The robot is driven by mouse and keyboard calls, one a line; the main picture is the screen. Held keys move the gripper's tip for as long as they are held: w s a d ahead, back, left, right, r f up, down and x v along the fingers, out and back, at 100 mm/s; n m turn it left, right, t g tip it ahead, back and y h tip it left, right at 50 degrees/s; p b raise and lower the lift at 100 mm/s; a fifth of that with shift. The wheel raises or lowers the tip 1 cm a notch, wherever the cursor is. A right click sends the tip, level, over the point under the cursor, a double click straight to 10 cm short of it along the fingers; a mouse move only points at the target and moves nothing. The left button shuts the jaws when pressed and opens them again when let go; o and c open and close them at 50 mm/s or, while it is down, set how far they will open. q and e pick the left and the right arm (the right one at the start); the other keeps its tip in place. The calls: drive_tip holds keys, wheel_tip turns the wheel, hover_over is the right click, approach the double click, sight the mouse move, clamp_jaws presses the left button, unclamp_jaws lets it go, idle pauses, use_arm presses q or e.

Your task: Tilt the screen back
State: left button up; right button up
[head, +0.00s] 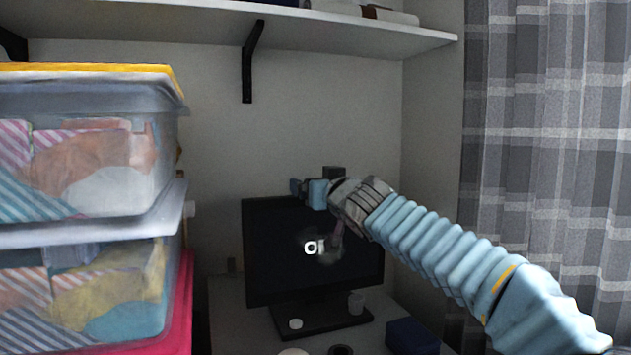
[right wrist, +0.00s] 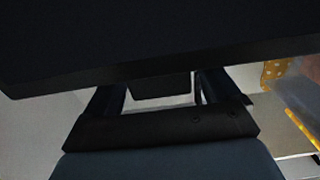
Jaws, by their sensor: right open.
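The screen (head: 275,250) is a dark monitor with a small white mark, standing on its base (head: 318,321) on a white desk. It looks close to upright. My right gripper (head: 312,188) is at its top edge, with the arm coming in from the right across the screen's upper right. In the right wrist view, the dark screen (right wrist: 150,35) fills the top, and its edge hides the tips of the open fingers (right wrist: 160,95). I cannot tell whether they touch it. My left gripper is out of view.
Clear stacked bins (head: 85,235) of folded fabric stand close on the left. A shelf (head: 300,28) crosses above, and a plaid curtain (head: 540,130) hangs at right.

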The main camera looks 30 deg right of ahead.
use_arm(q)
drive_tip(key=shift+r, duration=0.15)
use_arm(e)
drive_tip(key=shift+x, duration=0.85)
drive_tip(key=c, duration=1.4)
use_arm(q)
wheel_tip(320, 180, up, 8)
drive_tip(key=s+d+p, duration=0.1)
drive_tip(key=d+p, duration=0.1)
drive_tip(key=p, duration=0.6)
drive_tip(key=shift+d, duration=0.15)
use_arm(e)
drive_tip(key=w, duration=0.2)
drive_tip(key=w+d+g, duration=0.1)
drive_tip(key=w+f+g, duration=0.1)
drive_tip(key=w, duration=0.1)
drive_tip(key=shift+w+d+f+y, duration=0.1)
drive_tip(key=shift+w+d+y, duration=0.05)
drive_tip(key=shift+w+y, duration=0.15)
